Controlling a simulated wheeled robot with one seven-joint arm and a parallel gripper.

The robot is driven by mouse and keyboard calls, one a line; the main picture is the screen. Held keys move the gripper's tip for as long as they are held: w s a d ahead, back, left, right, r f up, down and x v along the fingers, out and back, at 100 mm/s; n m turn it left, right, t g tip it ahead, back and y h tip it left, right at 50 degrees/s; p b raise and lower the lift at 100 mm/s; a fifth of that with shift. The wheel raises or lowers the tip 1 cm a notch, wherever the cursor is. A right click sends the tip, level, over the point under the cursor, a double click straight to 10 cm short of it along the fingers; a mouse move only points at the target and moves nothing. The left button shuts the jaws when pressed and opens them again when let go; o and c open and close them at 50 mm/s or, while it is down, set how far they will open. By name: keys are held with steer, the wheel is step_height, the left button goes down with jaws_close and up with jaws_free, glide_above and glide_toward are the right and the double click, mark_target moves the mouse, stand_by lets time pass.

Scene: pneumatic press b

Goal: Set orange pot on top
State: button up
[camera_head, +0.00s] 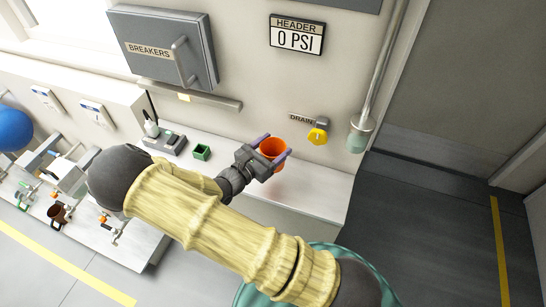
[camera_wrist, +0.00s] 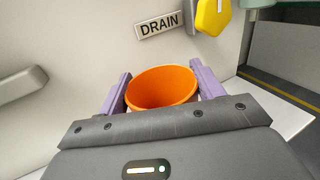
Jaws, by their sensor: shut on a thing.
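The orange pot (camera_head: 273,148) is between the purple fingers of my gripper (camera_head: 272,147), over the right part of the white ledge. In the wrist view the pot (camera_wrist: 162,87) shows its open rim and empty-looking inside, with one finger of my gripper (camera_wrist: 161,90) against each side. My gripper is shut on the pot. The pot looks roughly upright. Its lower part is hidden behind the gripper body in the wrist view, and I cannot tell whether its base touches the ledge.
A white ledge (camera_head: 315,190) runs below the wall. A small green box (camera_head: 202,152) and a grey device (camera_head: 165,142) stand on its left part. A yellow drain handle (camera_head: 318,136) and a vertical pipe (camera_head: 380,75) are at the right. A breaker box (camera_head: 165,47) hangs above.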

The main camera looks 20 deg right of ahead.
steer(key=shift+r, duration=1.3)
steer(key=shift+w, duration=0.15)
